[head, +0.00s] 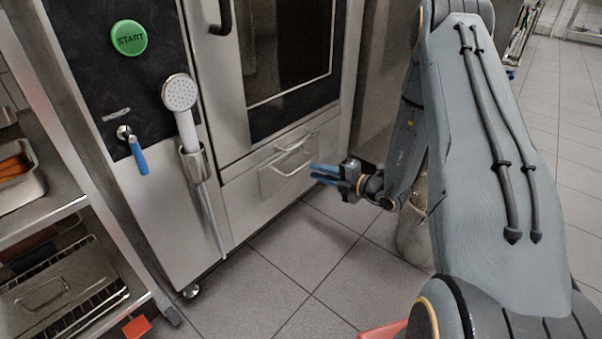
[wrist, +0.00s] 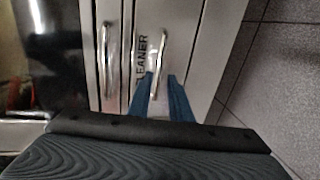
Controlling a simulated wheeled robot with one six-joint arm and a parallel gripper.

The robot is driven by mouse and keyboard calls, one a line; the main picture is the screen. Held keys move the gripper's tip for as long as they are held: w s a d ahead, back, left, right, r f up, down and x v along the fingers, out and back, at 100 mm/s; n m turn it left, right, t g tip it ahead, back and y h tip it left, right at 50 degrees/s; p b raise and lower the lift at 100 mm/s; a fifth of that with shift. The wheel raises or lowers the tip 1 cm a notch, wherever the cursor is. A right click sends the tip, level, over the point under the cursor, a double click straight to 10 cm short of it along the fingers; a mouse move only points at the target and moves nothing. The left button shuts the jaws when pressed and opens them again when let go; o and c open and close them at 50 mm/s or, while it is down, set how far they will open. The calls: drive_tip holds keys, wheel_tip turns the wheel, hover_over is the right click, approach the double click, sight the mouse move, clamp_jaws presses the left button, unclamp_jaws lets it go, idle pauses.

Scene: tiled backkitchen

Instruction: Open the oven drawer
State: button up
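The oven (head: 330,100) stands at the centre of the head view. Low on its front are two stacked drawer panels, each with a metal bar handle. The upper handle (head: 292,143) and lower handle (head: 290,165) also show in the wrist view, as the left handle (wrist: 108,60) and the handle beside the word CLEANER (wrist: 161,50). Both drawers look closed. My gripper (head: 312,172) has blue fingers, just right of the lower handle. In the wrist view my gripper (wrist: 161,76) is open, fingertips near one end of that handle. Contact cannot be told.
A hand shower (head: 180,95) hangs in a holder, its hose running down left of the drawers. A rack with trays (head: 70,285) stands at the far left. The tiled floor (head: 275,280) before the oven is clear.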

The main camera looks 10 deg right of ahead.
sight(303, 167)
drive_tip(key=b+x, duration=0.2)
drive_tip(key=x, duration=0.5)
drive_tip(key=shift+w+a+b, duration=0.15)
drive_tip(key=shift+w+b, duration=0.05)
drive_tip(key=shift+b, duration=0.2)
clamp_jaws()
